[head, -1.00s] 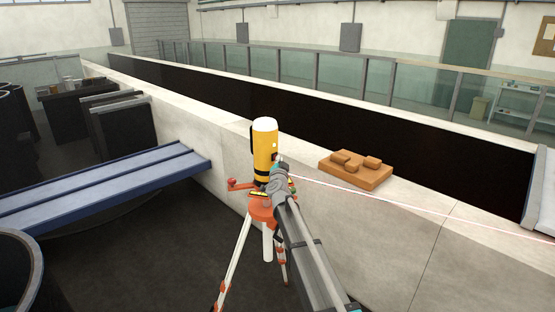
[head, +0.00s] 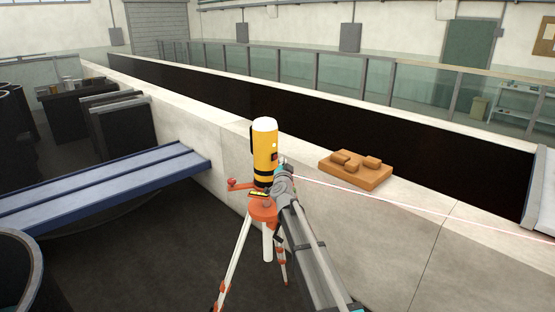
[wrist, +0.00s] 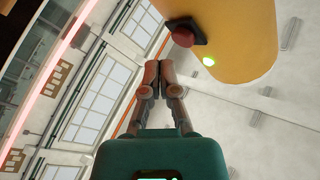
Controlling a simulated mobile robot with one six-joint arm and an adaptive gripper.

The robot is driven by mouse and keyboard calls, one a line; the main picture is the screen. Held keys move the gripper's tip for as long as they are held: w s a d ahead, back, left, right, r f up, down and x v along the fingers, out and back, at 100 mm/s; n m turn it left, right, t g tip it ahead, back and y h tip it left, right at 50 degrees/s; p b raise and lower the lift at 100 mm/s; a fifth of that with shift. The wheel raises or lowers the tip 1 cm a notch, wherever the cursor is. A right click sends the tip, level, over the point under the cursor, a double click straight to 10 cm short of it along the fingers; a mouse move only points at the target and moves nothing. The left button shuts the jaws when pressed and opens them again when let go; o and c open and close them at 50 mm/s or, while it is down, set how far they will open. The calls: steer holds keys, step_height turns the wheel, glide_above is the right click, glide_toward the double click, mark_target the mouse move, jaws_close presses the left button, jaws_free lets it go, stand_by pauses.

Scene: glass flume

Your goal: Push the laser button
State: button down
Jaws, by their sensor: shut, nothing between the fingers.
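The laser is a yellow cylinder (head: 265,145) with a white top, standing upright on an orange and white tripod (head: 263,209). Its red button (wrist: 183,37) on a dark square base shows in the wrist view, with a small lit green lamp (wrist: 208,61) beside it. In the head view the dark button patch (head: 274,157) is on the side facing my arm. My gripper (wrist: 152,74) is shut and empty. Its fingertips are below and left of the button in the wrist view, with a visible gap. In the head view my gripper (head: 283,164) is close beside the cylinder's right side; the fingertips are small there.
A thin red beam (head: 400,204) runs right from near the laser, over the pale flume wall (head: 400,235). A wooden board with blocks (head: 362,180) lies on the wall top. A blue beam platform (head: 110,185) is at left.

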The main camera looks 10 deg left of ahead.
steer(key=shift+s+d, duration=0.75)
steer(key=shift+d, duration=0.25)
steer(key=shift+s+d, duration=0.75)
steer(key=shift+d, duration=0.2)
steer(key=shift+f, duration=0.1)
steer(key=s+d+f+n+g+y+b, duration=0.1)
steer(key=s+d+f+n+g+b, duration=0.3)
steer(key=s+f, duration=0.5)
steer(key=s+d+f+n+g+y+b, duration=0.1)
steer(key=s+d+f+n+g+b, duration=0.2)
steer(key=s+d+f+g, duration=0.65)
steer(key=s+d+f+g+h+b, duration=0.1)
steer(key=s+d+f+g, duration=0.1)
steer(key=s+d+f, duration=0.2)
steer(key=s+d+f+g+h+b, duration=0.1)
steer(key=s+d+f, duration=0.3)
steer(key=s, duration=0.6)
steer(key=s+d+f+m+g+h+b, duration=0.1)
steer(key=s+d+f+g+h+b, duration=0.1)
steer(key=s, duration=0.5)
step_height(320, 180, down, 4)
steer(key=shift+d+r+g+h, duration=0.2)
steer(key=shift+d+g+h, duration=0.25)
steer(key=shift+d, duration=0.65)
